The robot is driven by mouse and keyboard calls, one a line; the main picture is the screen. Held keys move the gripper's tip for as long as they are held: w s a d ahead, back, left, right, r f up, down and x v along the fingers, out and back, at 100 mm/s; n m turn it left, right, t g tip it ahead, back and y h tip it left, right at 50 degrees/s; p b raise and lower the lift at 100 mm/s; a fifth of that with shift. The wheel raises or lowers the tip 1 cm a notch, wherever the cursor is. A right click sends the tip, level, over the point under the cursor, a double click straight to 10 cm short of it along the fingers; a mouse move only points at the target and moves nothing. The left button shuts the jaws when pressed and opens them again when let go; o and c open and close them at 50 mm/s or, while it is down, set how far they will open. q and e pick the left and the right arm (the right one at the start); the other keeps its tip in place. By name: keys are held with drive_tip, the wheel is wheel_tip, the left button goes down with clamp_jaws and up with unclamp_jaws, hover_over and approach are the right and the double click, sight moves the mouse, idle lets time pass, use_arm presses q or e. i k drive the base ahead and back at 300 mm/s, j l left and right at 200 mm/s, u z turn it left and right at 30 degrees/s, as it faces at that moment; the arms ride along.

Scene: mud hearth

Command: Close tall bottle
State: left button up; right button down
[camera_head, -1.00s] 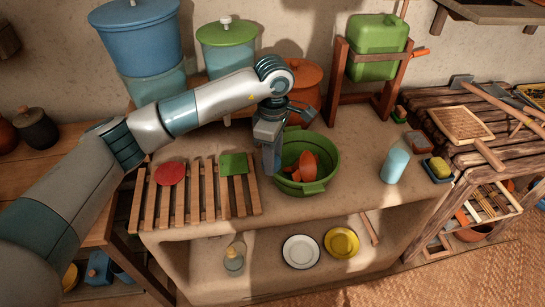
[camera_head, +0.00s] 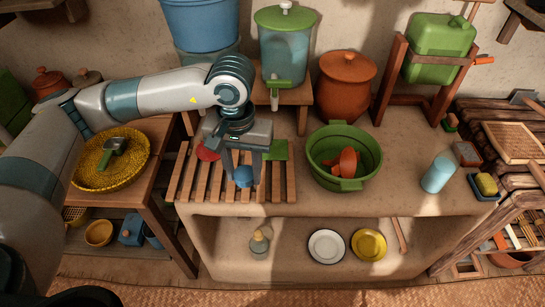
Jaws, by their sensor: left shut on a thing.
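My left gripper (camera_head: 237,170) is over the slatted wooden rack (camera_head: 190,185) on the clay counter. It is shut on a small rounded blue thing (camera_head: 243,177), low between its fingers; the fingers hide part of it, and I cannot tell if it is a cap. A pale blue cylinder (camera_head: 437,175) stands upright at the counter's right, apart from the gripper. A small bottle with a narrow neck (camera_head: 259,243) stands on the shelf below. I cannot tell which of these is the tall bottle. My right gripper is not in view.
A red disc (camera_head: 207,153) and a green square (camera_head: 275,150) lie on the rack, partly behind my gripper. A green basin (camera_head: 340,183) with orange pieces stands to the right. A water dispenser (camera_head: 285,48) and clay pot (camera_head: 345,85) stand behind. The counter front is clear.

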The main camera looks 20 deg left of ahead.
sight(445, 164)
drive_tip(key=j, duration=0.55)
drive_tip(key=i+j, duration=0.15)
drive_tip(key=j, duration=0.4)
drive_tip(key=z, duration=1.35)
